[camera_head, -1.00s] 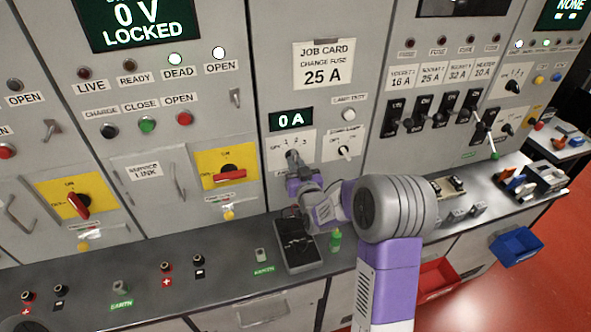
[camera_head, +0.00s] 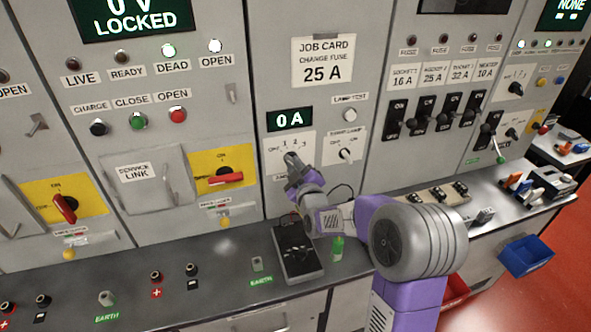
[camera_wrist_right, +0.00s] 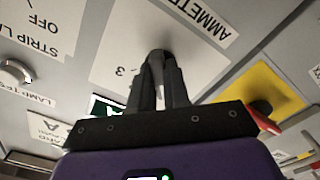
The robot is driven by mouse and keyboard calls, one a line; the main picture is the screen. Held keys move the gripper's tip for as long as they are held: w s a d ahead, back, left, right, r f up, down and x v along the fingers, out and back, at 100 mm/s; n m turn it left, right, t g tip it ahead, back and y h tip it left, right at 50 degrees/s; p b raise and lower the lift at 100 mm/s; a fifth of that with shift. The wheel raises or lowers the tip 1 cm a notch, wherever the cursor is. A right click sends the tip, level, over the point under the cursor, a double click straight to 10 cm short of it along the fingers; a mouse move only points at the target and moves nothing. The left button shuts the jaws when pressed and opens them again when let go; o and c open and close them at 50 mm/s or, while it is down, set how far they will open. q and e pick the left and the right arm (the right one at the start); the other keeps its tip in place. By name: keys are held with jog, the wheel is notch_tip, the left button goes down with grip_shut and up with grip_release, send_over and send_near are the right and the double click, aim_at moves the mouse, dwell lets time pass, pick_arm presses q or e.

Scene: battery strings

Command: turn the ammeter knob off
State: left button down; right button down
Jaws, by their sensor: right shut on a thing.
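The ammeter knob (camera_wrist_right: 157,59) sits on a white plate (camera_head: 272,158) marked OFF, 1, 2, 3, below the green display reading 0 A (camera_head: 290,119). My right gripper (camera_head: 291,165) reaches up to the plate from below and hides most of the knob in the head view. In the right wrist view my right gripper (camera_wrist_right: 160,75) has its fingers closed on the knob. The knob's pointing direction is hard to make out behind the fingers. My left gripper is not in view.
A strip lamp knob (camera_head: 345,153) sits just right of the plate. A red handle on a yellow plate (camera_head: 225,178) is to the left.

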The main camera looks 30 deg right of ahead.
jog(key=shift+n, duration=0.4)
jog(key=c, duration=1.1)
grip_release()
jog(key=v, duration=0.7)
jog(key=shift+s, duration=0.3)
jog(key=shift+r, duration=0.1)
